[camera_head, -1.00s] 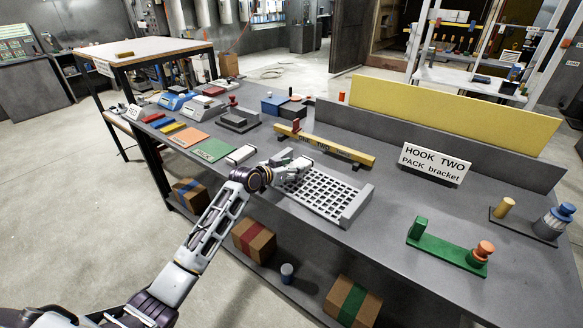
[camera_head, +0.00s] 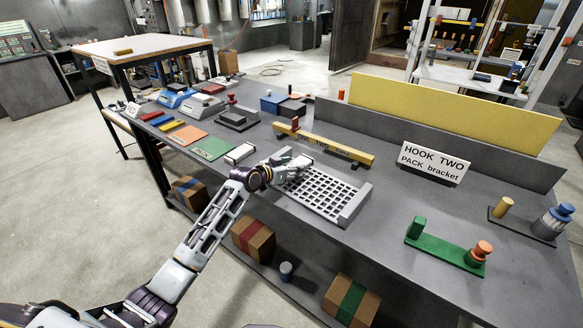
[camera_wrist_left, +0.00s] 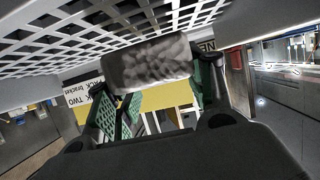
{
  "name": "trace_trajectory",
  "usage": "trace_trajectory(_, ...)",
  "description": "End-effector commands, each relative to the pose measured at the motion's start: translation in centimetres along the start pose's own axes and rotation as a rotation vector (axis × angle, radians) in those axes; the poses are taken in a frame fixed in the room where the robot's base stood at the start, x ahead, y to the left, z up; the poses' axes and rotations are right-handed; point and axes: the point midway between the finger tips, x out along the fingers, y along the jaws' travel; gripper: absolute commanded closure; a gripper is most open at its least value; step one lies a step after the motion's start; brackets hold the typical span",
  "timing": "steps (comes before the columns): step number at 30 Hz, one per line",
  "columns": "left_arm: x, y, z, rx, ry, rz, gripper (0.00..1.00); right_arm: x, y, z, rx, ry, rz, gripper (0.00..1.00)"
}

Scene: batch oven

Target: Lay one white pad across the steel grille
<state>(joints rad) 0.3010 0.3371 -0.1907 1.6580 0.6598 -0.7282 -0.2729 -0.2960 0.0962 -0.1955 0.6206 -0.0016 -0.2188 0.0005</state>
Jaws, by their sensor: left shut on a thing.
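The steel grille (camera_head: 325,193) is a pale grey perforated rack with raised ends, on the grey bench in the head view. It also spans the top of the left wrist view (camera_wrist_left: 60,50), which is turned over. My left gripper (camera_head: 296,163) is at the grille's far left end, low over it. In the wrist view its green-lined fingers (camera_wrist_left: 158,88) are shut on a white pad (camera_wrist_left: 150,62), pale and rough-looking, close to the grille. I cannot tell whether the pad touches the bars. In the head view the hand mostly hides this pad. My right gripper is not in view.
A white block (camera_head: 240,153) lies left of the grille, beside a green card (camera_head: 212,149). A yellow bar (camera_head: 325,144) stands behind the grille. A green stand (camera_head: 445,249) with an orange knob is to the right. Bare bench lies between grille and stand.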

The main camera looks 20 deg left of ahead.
Motion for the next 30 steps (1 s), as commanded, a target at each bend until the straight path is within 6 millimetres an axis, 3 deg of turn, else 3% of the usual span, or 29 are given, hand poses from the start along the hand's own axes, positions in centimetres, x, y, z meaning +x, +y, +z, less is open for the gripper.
trace_trajectory(9, 0.7, 0.0, 1.7, 0.0, -0.002, 0.0, 0.6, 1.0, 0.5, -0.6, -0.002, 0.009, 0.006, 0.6)
trace_trajectory(30, 0.8, 0.0, 1.9, 0.0, -0.002, 0.001, 0.6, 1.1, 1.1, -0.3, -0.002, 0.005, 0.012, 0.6)
